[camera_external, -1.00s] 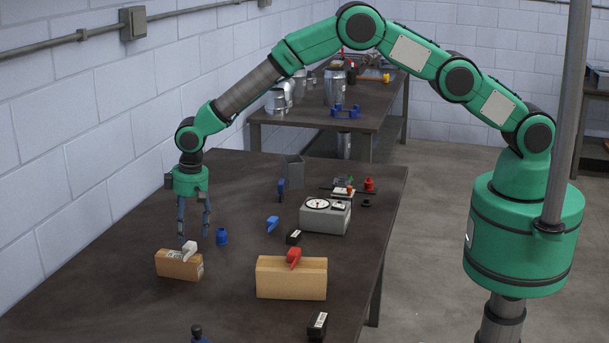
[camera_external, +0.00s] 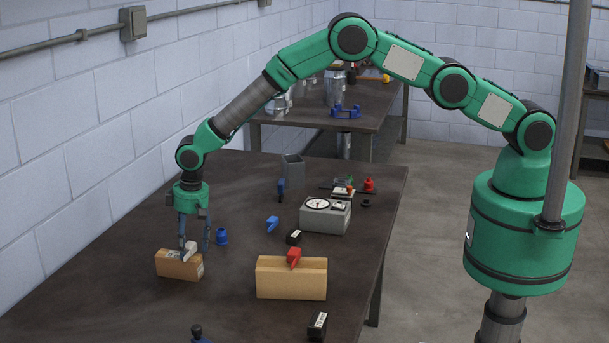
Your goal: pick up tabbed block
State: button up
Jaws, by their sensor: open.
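A small white block with a tab-like part (camera_external: 190,246) sits on top of the smaller cardboard box (camera_external: 178,268) at the left of the table. A similar red block (camera_external: 294,255) sits on the larger cardboard box (camera_external: 291,281), and a blue one (camera_external: 272,224) lies on the table. I cannot tell which of them is the tabbed block. My gripper (camera_external: 195,250) points down, open, with its fingers at the white block and partly overlapping it. Whether the fingers touch it is too small to tell.
A grey box with a dial (camera_external: 325,216), a small black box (camera_external: 317,325) and a grey open container (camera_external: 293,168) stand on the table (camera_external: 110,290). The front left is clear.

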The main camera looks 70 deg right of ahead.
dwell(0.6)
grip_shut()
